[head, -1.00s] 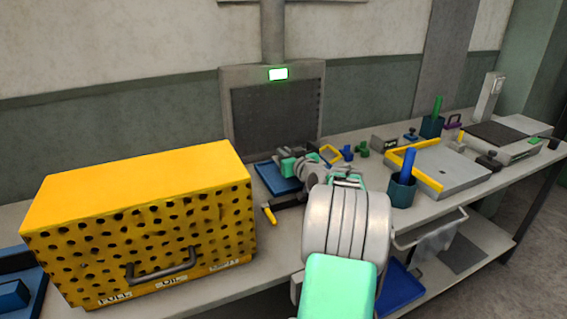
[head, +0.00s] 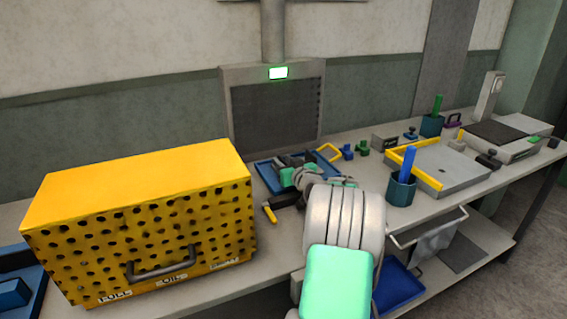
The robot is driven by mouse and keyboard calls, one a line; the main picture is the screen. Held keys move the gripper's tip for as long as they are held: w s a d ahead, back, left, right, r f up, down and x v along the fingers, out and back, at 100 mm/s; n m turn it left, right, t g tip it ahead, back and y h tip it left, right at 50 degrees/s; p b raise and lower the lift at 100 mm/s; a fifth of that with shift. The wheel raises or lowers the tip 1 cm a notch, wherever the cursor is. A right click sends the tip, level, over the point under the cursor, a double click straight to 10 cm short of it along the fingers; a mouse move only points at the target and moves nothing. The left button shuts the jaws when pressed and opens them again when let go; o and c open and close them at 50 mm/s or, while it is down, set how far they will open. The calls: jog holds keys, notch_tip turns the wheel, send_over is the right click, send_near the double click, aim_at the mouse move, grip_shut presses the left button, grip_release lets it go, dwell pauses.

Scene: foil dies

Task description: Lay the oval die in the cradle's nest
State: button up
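My gripper (head: 288,166) is at the blue tray (head: 264,178) in front of the dark grey panel. My own wrist and arm hide much of it, so I cannot tell whether its fingers are open or shut, or whether they hold anything. I cannot pick out the oval die for certain. Small handled pieces stand on the bench: a blue one (head: 347,152), a green one (head: 362,148) and a purple one (head: 453,120). Their undersides are too small to tell. I cannot make out the cradle's nest for certain.
A yellow perforated box (head: 140,215) fills the bench's left. A yellow-ended tool (head: 269,212) lies near the tray. A blue cup (head: 401,190) stands before a grey plate with a yellow fence (head: 455,172). A dark-topped device (head: 495,135) stands at the far right.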

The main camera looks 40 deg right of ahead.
jog(key=shift+s+r+p, duration=0.1)
jog(key=shift+r+p, duration=0.15)
jog(key=shift+p, duration=0.05)
jog(key=b+v, duration=0.1)
jog(key=v, duration=1)
jog(key=shift+f, duration=0.15)
jog(key=shift+s+a, duration=0.25)
jog(key=shift+s, duration=0.15)
